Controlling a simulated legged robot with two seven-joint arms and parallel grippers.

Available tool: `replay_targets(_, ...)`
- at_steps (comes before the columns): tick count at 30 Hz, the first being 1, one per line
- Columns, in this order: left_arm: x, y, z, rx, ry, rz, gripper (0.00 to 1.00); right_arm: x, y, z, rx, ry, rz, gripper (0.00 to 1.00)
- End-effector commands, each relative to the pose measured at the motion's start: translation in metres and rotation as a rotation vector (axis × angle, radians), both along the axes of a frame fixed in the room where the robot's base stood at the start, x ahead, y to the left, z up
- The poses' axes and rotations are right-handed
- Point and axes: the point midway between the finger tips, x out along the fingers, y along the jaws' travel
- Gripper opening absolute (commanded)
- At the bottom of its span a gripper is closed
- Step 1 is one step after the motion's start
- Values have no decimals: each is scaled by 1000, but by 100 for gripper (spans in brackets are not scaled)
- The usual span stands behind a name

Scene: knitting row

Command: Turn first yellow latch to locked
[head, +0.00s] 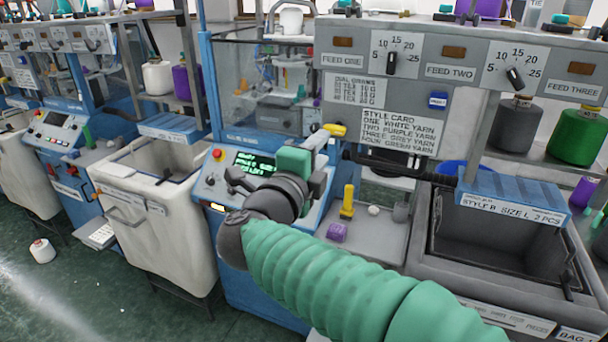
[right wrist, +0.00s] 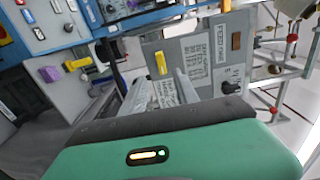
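A yellow latch (head: 335,130) sits at the lower left corner of the grey feed panel (head: 343,62). It also shows in the right wrist view (right wrist: 160,63), on the panel face just beyond and between my fingertips. My right gripper (head: 321,146) reaches up to the latch from below left. In the right wrist view its two fingers (right wrist: 160,88) stand apart with nothing clearly held between them. I cannot tell whether a finger touches the latch. A second yellow handle (head: 347,201) stands upright on the grey ledge below. My left gripper is out of view.
A blue console with a green-text screen (head: 254,164) is left of my right gripper. A purple block (head: 337,232) lies on the ledge. A grey bin (head: 500,240) stands right; a white bin (head: 150,220) stands left. Dials and yarn cones line the panel and shelf.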

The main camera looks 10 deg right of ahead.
Motion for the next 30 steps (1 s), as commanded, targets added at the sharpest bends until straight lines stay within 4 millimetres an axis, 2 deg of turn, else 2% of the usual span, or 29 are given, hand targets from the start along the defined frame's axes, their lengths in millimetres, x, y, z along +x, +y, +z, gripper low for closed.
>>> replay_targets(3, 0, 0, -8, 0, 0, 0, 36, -29, 20, -2, 2, -1, 4, 36)
replay_targets(9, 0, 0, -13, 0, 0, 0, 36, -60, 43, -3, 0, 2, 2, 36)
replay_targets(13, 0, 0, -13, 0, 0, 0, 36, -68, 48, -2, 1, 3, 0, 36)
replay_targets(20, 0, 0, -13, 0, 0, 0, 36, -69, 48, -2, 0, 2, -1, 36)
replay_targets(23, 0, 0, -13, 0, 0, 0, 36, -64, 48, -2, -25, 4, 16, 36)
replay_targets(26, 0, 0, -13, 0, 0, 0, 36, -37, 50, -11, -170, 27, 126, 36)
replay_targets(28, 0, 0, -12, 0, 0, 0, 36, -11, 56, -36, -357, 98, 277, 36)
replay_targets(29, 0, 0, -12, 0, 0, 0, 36, -2, 59, -56, -449, 153, 356, 36)
replay_targets(30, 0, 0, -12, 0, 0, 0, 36, 6, 60, -92, -576, 249, 471, 36)
